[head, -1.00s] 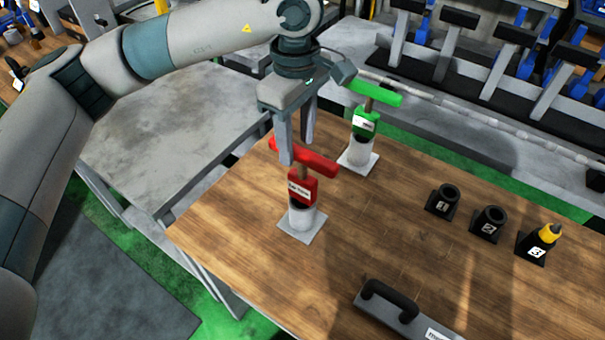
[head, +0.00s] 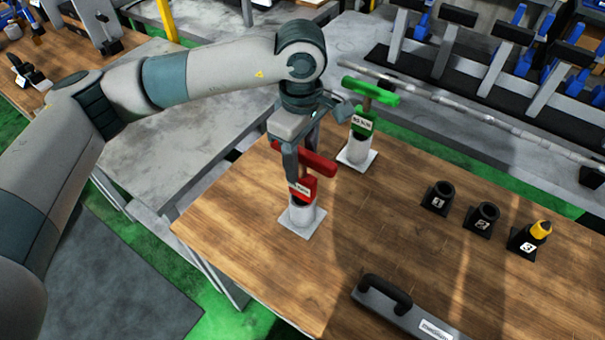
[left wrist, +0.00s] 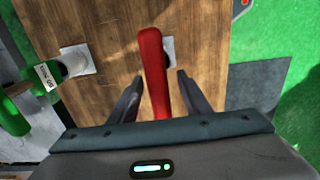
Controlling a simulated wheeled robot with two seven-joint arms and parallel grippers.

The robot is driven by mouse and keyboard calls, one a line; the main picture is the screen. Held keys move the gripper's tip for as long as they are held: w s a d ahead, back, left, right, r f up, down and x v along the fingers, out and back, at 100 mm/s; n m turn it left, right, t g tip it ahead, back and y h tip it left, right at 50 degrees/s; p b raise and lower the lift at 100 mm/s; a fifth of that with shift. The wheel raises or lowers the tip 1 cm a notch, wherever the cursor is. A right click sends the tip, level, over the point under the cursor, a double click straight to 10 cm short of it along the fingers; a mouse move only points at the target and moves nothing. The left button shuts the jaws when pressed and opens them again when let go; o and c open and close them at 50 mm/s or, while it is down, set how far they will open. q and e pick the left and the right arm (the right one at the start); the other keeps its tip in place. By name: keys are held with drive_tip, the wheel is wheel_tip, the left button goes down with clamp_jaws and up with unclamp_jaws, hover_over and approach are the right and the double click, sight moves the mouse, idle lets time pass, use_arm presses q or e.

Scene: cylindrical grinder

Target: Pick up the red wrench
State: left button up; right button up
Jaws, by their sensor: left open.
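The red wrench (head: 305,188) stands upright in a white round holder on a square base (head: 302,222) on the wooden table. Its red crossbar handle is at the top, and a white label shows on its lower red part. My left gripper (head: 294,172) points down at the handle. In the left wrist view the red wrench (left wrist: 153,75) runs between the two open fingers of my left gripper (left wrist: 155,90), with gaps on both sides. My right gripper is not in view.
A green wrench (head: 362,120) stands in a similar holder just behind and right. Three black holders (head: 482,219) stand to the right, one with a yellow piece. A grey box with a black handle (head: 400,305) lies at the front. The table between them is clear.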

sight(302, 188)
use_arm(q)
drive_tip(key=shift+d+f+p, duration=0.1)
drive_tip(key=shift+f+p, duration=0.5)
drive_tip(key=shift+f, duration=0.85)
clamp_jaws()
